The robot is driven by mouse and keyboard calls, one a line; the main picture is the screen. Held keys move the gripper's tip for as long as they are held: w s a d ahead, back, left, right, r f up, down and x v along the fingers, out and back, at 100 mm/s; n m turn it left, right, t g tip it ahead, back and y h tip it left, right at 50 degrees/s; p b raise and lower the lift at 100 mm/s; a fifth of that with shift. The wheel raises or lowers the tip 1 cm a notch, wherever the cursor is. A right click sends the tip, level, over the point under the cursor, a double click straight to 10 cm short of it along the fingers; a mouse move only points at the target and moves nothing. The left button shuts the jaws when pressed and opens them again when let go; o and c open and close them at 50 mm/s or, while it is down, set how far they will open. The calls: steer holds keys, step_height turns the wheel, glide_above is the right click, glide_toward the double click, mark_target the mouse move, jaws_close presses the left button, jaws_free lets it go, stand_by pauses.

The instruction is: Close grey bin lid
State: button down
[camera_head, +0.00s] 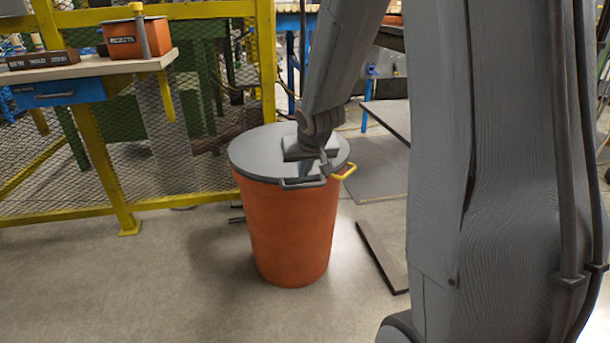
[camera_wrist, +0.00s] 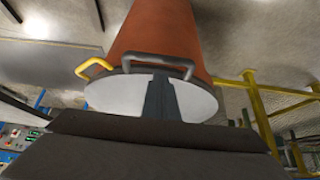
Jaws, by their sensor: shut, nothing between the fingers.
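The orange bin (camera_head: 285,235) stands upright on the floor. Its round grey lid (camera_head: 255,150) lies flat over the top, with no visible gap at the rim. A grey handle (camera_head: 303,184) sticks out at the lid's front edge, and a yellow handle (camera_head: 346,172) sits to its right. My gripper (camera_head: 323,165) is over the front right part of the lid. In the wrist view, the gripper (camera_wrist: 163,82) is shut and empty, its fingertips over the lid (camera_wrist: 108,96) close to the grey handle (camera_wrist: 158,59). Whether they touch the lid I cannot tell.
A yellow mesh fence (camera_head: 165,203) runs behind the bin. A workbench (camera_head: 90,68) with an orange box (camera_head: 120,42) stands back left. A dark flat panel (camera_head: 380,255) lies to the bin's right. The floor to the front left is clear.

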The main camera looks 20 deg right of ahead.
steer(key=s+a+b, duration=0.3)
steer(key=s, duration=0.8)
steer(key=s+a+f+n+g+y, duration=0.15)
steer(key=s+a, duration=0.25)
steer(key=a, duration=0.5)
steer(key=s+a+f+n+g, duration=0.1)
steer(key=s+a+n, duration=0.25)
steer(key=a, duration=0.45)
steer(key=s+a+n+g, duration=0.4)
steer(key=s+a, duration=0.7)
steer(key=s, duration=0.4)
steer(key=d+r+m+p, duration=0.3)
steer(key=d+r+p, duration=0.7)
steer(key=r+p, duration=0.3)
steer(key=d+r+m+p, duration=0.3)
steer(key=d+r+p, duration=0.7)
steer(key=r+p, duration=0.3)
steer(key=p, duration=0.3)
steer(key=shift+d+r+m+p, duration=0.15)
steer(key=shift+d+m+p, duration=0.15)
steer(key=shift+d, duration=0.1)
